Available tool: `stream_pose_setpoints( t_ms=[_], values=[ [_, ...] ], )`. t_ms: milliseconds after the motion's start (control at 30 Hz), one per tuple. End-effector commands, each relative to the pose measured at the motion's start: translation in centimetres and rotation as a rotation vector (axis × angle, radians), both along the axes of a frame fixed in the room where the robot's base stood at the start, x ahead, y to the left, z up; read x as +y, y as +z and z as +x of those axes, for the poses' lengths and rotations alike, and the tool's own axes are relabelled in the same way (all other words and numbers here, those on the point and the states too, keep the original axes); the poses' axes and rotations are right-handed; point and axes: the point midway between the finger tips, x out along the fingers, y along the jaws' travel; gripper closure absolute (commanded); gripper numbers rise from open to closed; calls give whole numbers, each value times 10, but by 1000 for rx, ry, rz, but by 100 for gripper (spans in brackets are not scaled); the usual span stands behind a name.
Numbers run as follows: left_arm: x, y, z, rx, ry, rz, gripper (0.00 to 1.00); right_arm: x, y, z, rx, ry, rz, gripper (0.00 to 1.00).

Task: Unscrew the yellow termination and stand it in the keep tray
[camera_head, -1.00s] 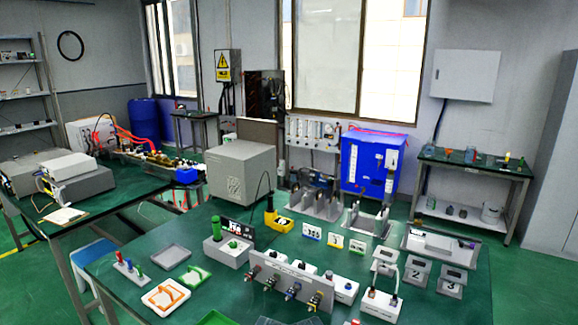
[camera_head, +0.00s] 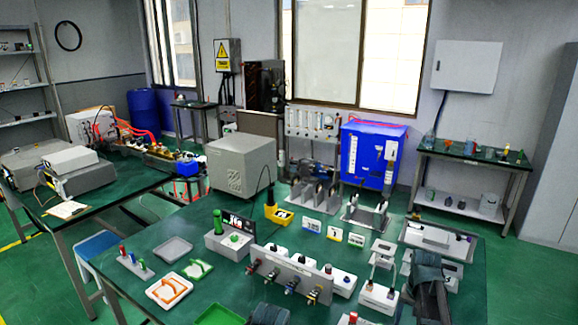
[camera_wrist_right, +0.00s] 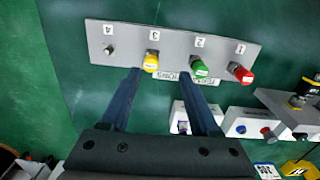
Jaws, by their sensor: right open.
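In the right wrist view the yellow termination (camera_wrist_right: 151,61) sits at position 3 of a grey panel (camera_wrist_right: 124,34). A green cap (camera_wrist_right: 200,69) is at 2, a red cap (camera_wrist_right: 240,72) at 1 and a bare stud at 4. My right gripper (camera_wrist_right: 161,72) is open and empty. Its left fingertip is close to the yellow cap, its right one close to the green cap; depth is unclear. In the head view the panel (camera_head: 281,268) stands near the table's front, its connector colours hard to separate. I cannot tell which tray is the keep tray.
A grey tray (camera_head: 172,249) and a green tray (camera_head: 218,315) lie left of the panel. An orange-and-white tray (camera_head: 168,291) and a peg rack (camera_head: 134,264) are further left. White blocks (camera_head: 343,283) stand close behind the panel.

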Motion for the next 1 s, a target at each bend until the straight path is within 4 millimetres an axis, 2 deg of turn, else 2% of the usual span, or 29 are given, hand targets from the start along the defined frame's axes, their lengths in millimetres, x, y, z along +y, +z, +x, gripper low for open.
stream_pose_setpoints(
  t_ms=[33, 200, 633, 867, 1000],
  values=[
    [0, 1, 0, 0, 0, 0, 50, -9, 1, 2, -2, -18, 1, 38],
    [0, 2, 0, 0, 0, 0, 50, -19, 2, 3, -4, -41, 3, 38],
    [0, -1, 0, 0, 0, 0, 50, -19, -1, 2, -4, -41, 3, 38],
    [0, -16, 0, 0, 0, 0, 50, -19, -16, 2, -4, -41, 3, 38],
    [0, -33, 0, 0, 0, 0, 50, -19, -33, 2, -4, -41, 3, 38]
  ],
)
